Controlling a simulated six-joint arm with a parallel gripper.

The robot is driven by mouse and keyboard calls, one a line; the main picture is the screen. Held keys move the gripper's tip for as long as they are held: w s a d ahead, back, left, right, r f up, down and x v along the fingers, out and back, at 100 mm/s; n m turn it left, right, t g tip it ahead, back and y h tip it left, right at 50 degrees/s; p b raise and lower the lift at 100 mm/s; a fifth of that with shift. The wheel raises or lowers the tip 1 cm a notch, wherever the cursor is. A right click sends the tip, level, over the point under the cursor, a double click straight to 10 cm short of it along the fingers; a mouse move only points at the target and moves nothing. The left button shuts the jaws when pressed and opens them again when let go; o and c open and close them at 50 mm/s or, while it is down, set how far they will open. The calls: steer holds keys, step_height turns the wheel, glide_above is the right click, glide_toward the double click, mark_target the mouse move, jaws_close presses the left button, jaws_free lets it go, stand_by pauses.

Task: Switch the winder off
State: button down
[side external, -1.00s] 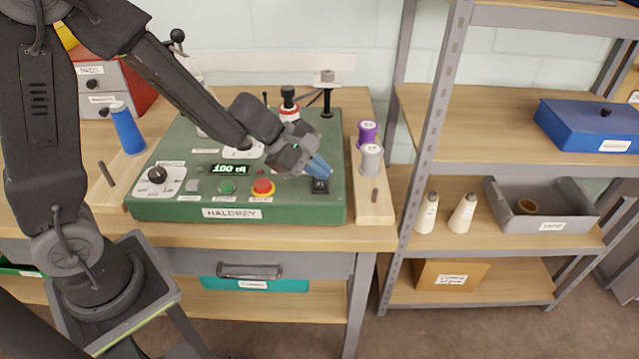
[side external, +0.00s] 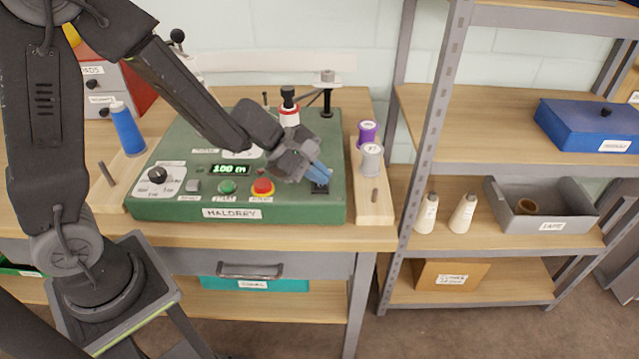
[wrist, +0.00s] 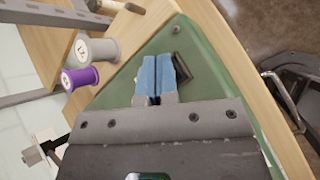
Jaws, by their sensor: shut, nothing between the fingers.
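The winder (side external: 240,213) is a green console on the bench, and its display (side external: 229,169) reads about 100 in green digits. A black rocker switch (side external: 320,187) sits at its front right corner; it also shows in the wrist view (wrist: 182,68) beside the fingertips. My gripper (side external: 323,176) is shut and empty, its blue fingers pointing down at the switch. In the wrist view the closed blue fingers (wrist: 157,72) are right beside the switch. I cannot tell whether they touch it, and they partly hide it in the side view.
A purple spool (side external: 367,133) and a grey spool (side external: 371,160) stand on a wooden strip to the right.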

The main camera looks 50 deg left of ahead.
stand_by(0.5)
steer(key=shift+r, duration=0.7)
steer(key=shift+w+a+r, duration=0.15)
steer(key=shift+r, duration=0.9)
steer(key=shift+w+a+r, duration=0.15)
steer(key=shift+r, duration=1.3)
